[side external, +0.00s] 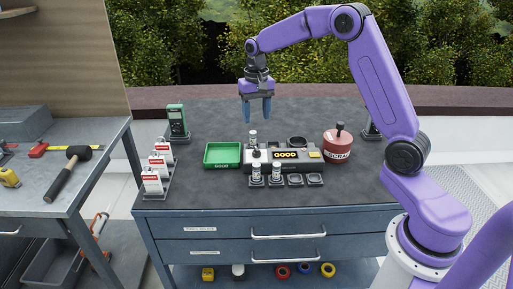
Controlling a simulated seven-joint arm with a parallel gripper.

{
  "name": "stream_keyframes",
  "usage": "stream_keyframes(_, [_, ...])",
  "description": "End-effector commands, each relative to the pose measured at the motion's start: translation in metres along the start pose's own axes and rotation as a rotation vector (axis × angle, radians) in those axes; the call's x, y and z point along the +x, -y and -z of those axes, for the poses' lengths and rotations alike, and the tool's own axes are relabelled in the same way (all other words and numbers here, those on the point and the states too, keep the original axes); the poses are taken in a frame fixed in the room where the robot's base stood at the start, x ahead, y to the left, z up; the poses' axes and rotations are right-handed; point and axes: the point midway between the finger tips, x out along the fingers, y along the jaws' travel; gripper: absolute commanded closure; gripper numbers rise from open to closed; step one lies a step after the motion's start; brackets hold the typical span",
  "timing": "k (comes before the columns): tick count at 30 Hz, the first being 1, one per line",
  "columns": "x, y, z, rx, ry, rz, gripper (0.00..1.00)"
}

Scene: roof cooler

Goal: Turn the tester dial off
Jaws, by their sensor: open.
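The tester (314,154) is a dark box on the grey cabinet top, with a lit yellow display (286,155) that seems to read "GOOD". A dark round part (297,141) sits on its top; I cannot tell whether this is the dial, or which way the dial points. A small silver-white cylinder (253,137) stands at the tester's left end. My gripper (257,120) points down with its blue fingers open and empty. It appears above and behind the tester's left end, apart from it.
A green tray (222,165) marked "GOOD" lies left of the tester, and a red "SCRAP" pot (338,148) stands right. Two cylinders (275,169) stand in front in a row of holders. A green meter (176,118) and red-white tags (153,182) are at left.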

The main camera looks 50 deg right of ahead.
Motion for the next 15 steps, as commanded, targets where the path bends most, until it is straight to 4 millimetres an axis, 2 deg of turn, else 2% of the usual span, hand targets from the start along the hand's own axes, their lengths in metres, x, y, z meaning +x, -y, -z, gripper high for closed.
stream_keyframes(3, [0.025,-0.001,-0.001,0.000,0.005,-0.003,0.43])
stream_keyframes(15, [0.097,-0.001,-0.001,0.000,0.003,-0.002,0.43])
